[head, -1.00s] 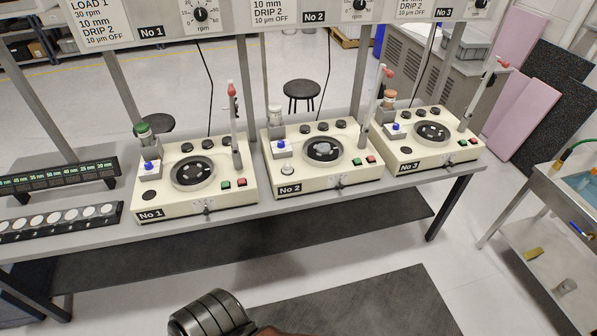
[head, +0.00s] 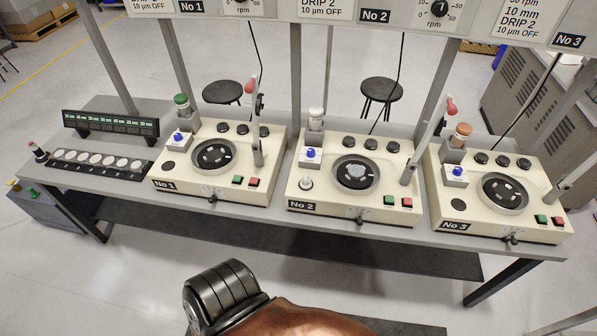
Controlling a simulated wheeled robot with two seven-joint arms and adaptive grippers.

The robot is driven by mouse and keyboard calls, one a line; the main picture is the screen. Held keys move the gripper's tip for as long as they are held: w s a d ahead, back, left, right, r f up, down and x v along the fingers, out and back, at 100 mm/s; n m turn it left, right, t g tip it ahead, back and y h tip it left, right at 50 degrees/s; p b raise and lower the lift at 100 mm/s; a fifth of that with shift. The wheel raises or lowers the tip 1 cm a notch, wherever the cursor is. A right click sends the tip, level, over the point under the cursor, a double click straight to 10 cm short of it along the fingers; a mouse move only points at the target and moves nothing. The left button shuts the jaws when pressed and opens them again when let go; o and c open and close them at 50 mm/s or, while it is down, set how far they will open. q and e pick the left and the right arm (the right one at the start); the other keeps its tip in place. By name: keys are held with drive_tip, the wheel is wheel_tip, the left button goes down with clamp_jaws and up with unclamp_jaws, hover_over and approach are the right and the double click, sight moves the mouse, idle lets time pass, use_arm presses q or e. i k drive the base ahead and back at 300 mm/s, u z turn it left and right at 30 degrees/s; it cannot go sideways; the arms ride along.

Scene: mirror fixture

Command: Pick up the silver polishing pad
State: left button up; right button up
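Three cream polishing machines stand in a row on a grey bench: No 1 (head: 172,186), No 2 (head: 330,208) and No 3 (head: 480,226). A silver-grey round piece (head: 355,171) lies in the dark bowl of machine No 2; I cannot tell for sure whether it is the silver polishing pad. The bowls of No 1 (head: 214,156) and No 3 (head: 505,192) hold dark plates with small light pieces. A black rack (head: 62,166) at the left holds several pale round discs. Neither of my grippers is in view.
Upright posts and levers rise among the machines. Two black stools (head: 381,88) (head: 222,92) stand behind the bench.

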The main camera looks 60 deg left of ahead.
sight(305, 184)
drive_tip(key=u, duration=0.75)
drive_tip(key=i, duration=0.9)
drive_tip(key=u, duration=1)
